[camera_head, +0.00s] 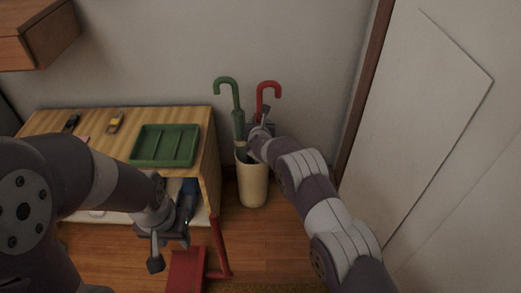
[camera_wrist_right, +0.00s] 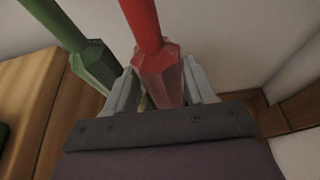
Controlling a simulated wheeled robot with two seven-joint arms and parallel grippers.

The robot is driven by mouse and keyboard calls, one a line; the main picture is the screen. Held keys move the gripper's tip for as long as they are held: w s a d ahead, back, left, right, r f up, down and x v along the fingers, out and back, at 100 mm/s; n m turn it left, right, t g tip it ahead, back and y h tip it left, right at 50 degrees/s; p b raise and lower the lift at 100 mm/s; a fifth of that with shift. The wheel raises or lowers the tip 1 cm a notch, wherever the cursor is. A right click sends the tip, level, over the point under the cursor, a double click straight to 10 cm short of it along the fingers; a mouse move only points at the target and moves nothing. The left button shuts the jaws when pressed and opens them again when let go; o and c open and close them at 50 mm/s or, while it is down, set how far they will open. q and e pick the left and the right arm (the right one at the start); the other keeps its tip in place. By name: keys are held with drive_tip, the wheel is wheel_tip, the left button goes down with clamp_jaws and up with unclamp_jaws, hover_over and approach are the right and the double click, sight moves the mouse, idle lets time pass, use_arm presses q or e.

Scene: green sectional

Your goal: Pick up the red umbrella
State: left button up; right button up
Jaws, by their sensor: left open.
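The red umbrella (camera_head: 268,88) stands upright with its hooked handle up, against the back wall; my right arm hides its lower part in the head view. A cream umbrella stand (camera_head: 252,188) is below it. In the right wrist view, the fingers of my right gripper (camera_wrist_right: 160,88) lie against both sides of the red umbrella's folded top (camera_wrist_right: 158,70), just below its shaft. My right gripper also shows in the head view (camera_head: 260,128). My left gripper (camera_head: 170,240) is open and empty, low in front of the wooden cabinet.
A green umbrella (camera_head: 238,118) stands close to the left of the red one. A red object (camera_head: 187,270) is on the floor near my left gripper. A white door (camera_head: 440,110) is at right.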

drive_tip(key=c, duration=0.4)
drive_tip(key=shift+c, duration=0.2)
wheel_tip(320, 180, up, 28)
drive_tip(key=p, duration=1.2)
drive_tip(key=shift+p, duration=0.35)
drive_tip(key=shift+r, duration=0.1)
wheel_tip(320, 180, up, 5)
drive_tip(key=p, duration=0.4)
drive_tip(key=shift+p, duration=0.35)
